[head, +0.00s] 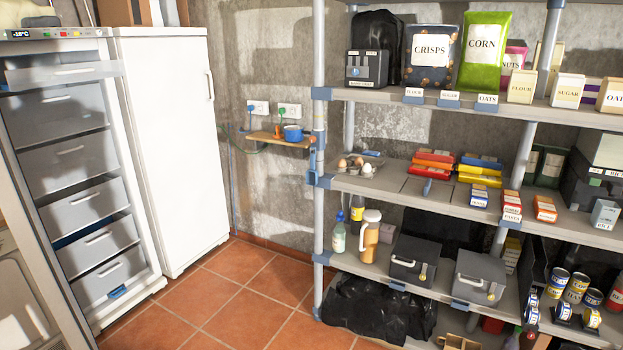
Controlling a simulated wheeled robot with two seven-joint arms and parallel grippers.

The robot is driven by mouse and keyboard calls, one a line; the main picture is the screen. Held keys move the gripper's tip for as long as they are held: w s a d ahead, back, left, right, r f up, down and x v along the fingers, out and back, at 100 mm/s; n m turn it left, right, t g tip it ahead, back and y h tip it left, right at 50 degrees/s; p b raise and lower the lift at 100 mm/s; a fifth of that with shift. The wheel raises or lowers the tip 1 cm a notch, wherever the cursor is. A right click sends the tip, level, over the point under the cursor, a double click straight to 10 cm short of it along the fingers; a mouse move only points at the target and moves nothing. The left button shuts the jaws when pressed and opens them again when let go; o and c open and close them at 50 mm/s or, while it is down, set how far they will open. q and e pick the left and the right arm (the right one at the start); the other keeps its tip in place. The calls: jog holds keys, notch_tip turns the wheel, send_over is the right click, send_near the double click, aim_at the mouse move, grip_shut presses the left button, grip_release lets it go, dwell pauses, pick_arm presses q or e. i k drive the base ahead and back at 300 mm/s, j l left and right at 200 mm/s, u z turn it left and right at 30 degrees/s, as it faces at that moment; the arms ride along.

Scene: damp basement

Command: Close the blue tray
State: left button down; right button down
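An upright freezer with its front open stands at the left, with several grey drawers stacked inside. Blue shows in the gap above one lower drawer (98,244), which seems to stand slightly out. A small blue tab (118,292) sits at the lower edge of the bottom drawer (108,274). I cannot tell for sure which of these is the blue tray. The drawers above, such as the upper one (68,155), look pushed in. A grey flap (65,73) at the top tilts outward. Neither of my grippers is in view.
A tall white panel with a handle (165,150) stands right of the drawers. A small wooden wall shelf (270,138) holds a blue pot (292,132). A loaded shelf rack (322,180) fills the right. The tiled floor (235,300) between is clear.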

aim_at(66, 77)
jog(key=i+l+z, duration=0.1)
jog(key=i, duration=0.35)
jog(key=i+l, duration=0.25)
jog(key=i, duration=0.2)
jog(key=z, duration=0.05)
